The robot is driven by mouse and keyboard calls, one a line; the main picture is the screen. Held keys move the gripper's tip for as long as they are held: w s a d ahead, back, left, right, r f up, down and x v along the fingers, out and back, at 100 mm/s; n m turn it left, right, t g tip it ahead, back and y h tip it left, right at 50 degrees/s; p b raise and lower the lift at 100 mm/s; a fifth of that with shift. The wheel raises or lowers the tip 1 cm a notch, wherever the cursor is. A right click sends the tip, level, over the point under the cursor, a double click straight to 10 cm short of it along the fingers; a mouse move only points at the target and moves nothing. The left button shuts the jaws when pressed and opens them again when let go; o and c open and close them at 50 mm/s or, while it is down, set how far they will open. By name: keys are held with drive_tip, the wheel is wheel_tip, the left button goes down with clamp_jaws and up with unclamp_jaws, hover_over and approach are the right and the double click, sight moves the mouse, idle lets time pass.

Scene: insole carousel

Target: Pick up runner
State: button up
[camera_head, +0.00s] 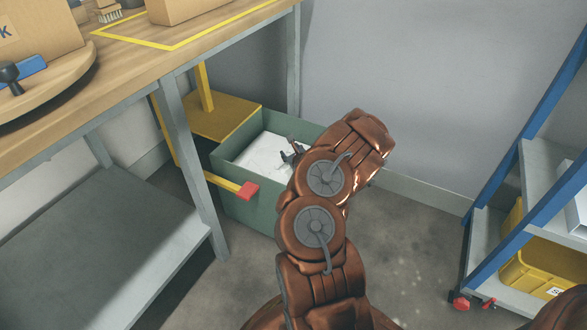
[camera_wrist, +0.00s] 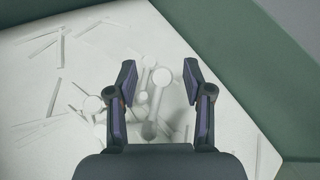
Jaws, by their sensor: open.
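Several white runner-like pieces with round ends and thin stems lie on the white bottom or fill of a green bin (camera_head: 250,208). In the wrist view, one such runner (camera_wrist: 161,77) lies between and below my fingers, with a stem running down from its round end. Another round end (camera_wrist: 93,104) lies left of the left finger. White on white makes it hard to tell where one piece ends. My gripper (camera_wrist: 160,71) is open and empty, pointing down into the bin. In the head view my gripper (camera_head: 291,156) is partly hidden by my arm.
Thin white sticks (camera_wrist: 37,36) lie at the left of the wrist view. The bin's green wall (camera_wrist: 225,60) rises at the right. A workbench (camera_head: 140,65) and red-tipped yellow bar (camera_head: 228,184) stand left of the bin. A blue-framed shelf (camera_head: 530,155) stands right; floor between is clear.

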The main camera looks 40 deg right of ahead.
drive_tip(key=shift+w+d+f, duration=0.1)
drive_tip(key=shift+w+d, duration=0.05)
drive_tip(key=shift+w, duration=0.05)
drive_tip(key=c, duration=0.9)
wheel_tip(320, 180, up, 10)
drive_tip(key=p, duration=0.4)
idle(0.4)
